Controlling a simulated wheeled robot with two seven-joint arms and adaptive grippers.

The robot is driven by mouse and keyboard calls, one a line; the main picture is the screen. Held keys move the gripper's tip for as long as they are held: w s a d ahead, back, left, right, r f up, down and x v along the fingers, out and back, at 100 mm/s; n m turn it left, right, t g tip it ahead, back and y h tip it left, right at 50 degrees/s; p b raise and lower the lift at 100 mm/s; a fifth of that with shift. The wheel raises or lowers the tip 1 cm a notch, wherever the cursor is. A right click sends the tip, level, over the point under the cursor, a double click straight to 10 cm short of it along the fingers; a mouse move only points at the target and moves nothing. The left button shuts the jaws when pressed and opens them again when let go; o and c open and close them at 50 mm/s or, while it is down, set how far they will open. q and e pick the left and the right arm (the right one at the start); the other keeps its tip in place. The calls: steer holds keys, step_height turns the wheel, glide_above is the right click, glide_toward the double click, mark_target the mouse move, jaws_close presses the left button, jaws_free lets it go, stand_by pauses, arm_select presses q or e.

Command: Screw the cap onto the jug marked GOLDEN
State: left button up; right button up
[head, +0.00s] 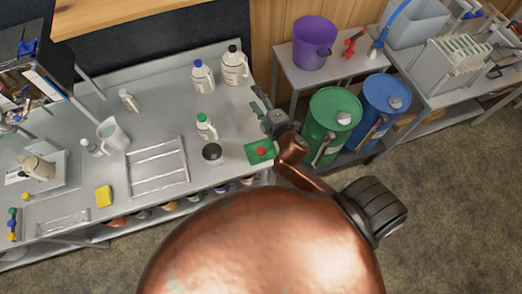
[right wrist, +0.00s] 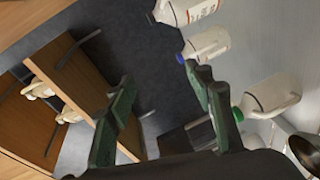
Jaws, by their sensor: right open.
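Three white jugs stand upright on the steel bench. One has a dark top (head: 235,68), one a blue top (head: 203,77) and one a green top (head: 206,128); no label is legible as GOLDEN. A small red round piece, perhaps a cap (head: 261,151), lies on a green mat (head: 251,158) at the bench's front right. My right gripper (head: 259,104) is open and empty over the bench's right end, behind the mat. In the right wrist view the blue-topped jug (right wrist: 208,45) and green-topped jug (right wrist: 272,95) stand beyond and right of the open fingers (right wrist: 159,72). My left gripper is out of view.
A dark round pot (head: 212,152) sits left of the mat. A wire rack (head: 157,168), a yellow sponge (head: 104,196) and a pitcher (head: 113,134) are farther left. Green (head: 333,122) and blue (head: 384,105) drums and a side table with a purple bucket (head: 313,42) stand right.

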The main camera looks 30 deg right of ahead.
steer(key=w+a+r+n+t+y, duration=0.2)
steer(key=a+r+n+y, duration=0.6)
steer(key=a+r+n, duration=0.4)
steer(key=s+a+f+n+g+y, duration=0.2)
steer(key=s+a+n+g+y, duration=0.25)
steer(key=a+n, duration=0.5)
steer(key=s+a+f+n+g+y, duration=0.35)
steer(key=a+n+g, duration=0.3)
steer(key=n, duration=0.55)
steer(key=s+d+f+n+g+h, duration=0.2)
steer(key=d+f+n+g+h, duration=0.1)
steer(key=f+n, duration=0.4)
steer(key=s+d+f+n+g+h, duration=0.25)
steer(key=f+n+h, duration=0.2)
steer(key=f, duration=0.45)
steer(key=d+f+n+h, duration=0.1)
steer(key=d+h, duration=0.1)
steer(key=d, duration=0.4)
steer(key=w+d+f+n+g+h, duration=0.1)
steer(key=d+f+n+h, duration=0.1)
steer(key=d, duration=0.4)
steer(key=w+d+f+n+h, duration=0.1)
steer(key=d+f+h, duration=0.1)
steer(key=d, duration=0.5)
steer(key=shift+n+g+h, duration=0.3)
steer(key=shift+g+h, duration=0.05)
steer(key=shift+h, duration=0.5)
steer(key=shift+f, duration=0.1)
